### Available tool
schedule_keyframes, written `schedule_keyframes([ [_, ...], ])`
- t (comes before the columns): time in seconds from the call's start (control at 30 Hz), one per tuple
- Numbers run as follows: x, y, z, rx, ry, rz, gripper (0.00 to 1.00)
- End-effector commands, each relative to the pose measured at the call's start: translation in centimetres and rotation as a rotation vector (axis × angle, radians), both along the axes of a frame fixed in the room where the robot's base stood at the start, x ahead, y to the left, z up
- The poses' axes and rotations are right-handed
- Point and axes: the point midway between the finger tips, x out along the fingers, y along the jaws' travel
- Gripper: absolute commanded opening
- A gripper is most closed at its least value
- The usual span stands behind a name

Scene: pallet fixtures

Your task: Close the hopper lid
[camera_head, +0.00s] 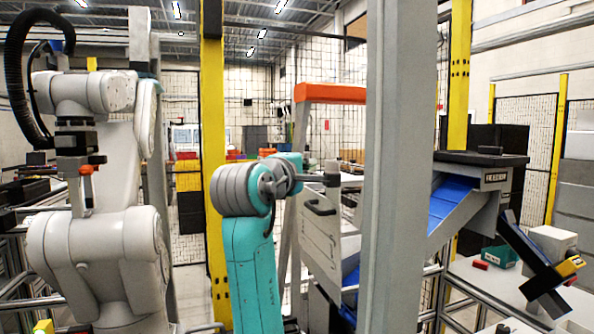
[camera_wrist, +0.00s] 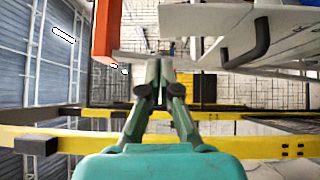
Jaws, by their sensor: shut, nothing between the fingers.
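A white panel with a dark bar handle, which looks like the hopper lid (camera_head: 320,245), stands upright and slightly slanted at the centre of the head view. Its handle (camera_head: 320,207) faces my side. The panel (camera_wrist: 225,55) and handle (camera_wrist: 258,45) also show at the upper right in the wrist view. My gripper (camera_head: 325,179) is at the end of my teal arm, just above the handle. In the wrist view my gripper (camera_wrist: 157,68) is shut with empty fingers, left of the handle. I cannot tell whether the fingertips touch the panel. The panel's far side is hidden.
An orange beam (camera_head: 330,93) tops the frame behind the panel. A thick grey post (camera_head: 398,170) stands close on the right and hides part of the hopper. A blue chute (camera_head: 450,198) lies beyond it. A yellow post (camera_head: 214,130) stands behind my arm.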

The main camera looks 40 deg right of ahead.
Motion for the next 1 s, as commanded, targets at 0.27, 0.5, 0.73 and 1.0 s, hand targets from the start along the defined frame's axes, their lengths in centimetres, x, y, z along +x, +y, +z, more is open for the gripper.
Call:
schedule_keyframes([
  [0.27, -0.6, -3.5, 0.2, 0.000, -0.001, 0.000, 0.00],
  [0.5, -0.9, -4.3, 0.2, 0.000, -0.001, 0.000, 0.00],
  [0.73, -0.9, -4.3, 0.2, 0.000, -0.001, 0.001, 0.00],
  [1.0, -1.8, -7.3, 0.6, 0.090, -0.029, -0.003, 0.00],
])
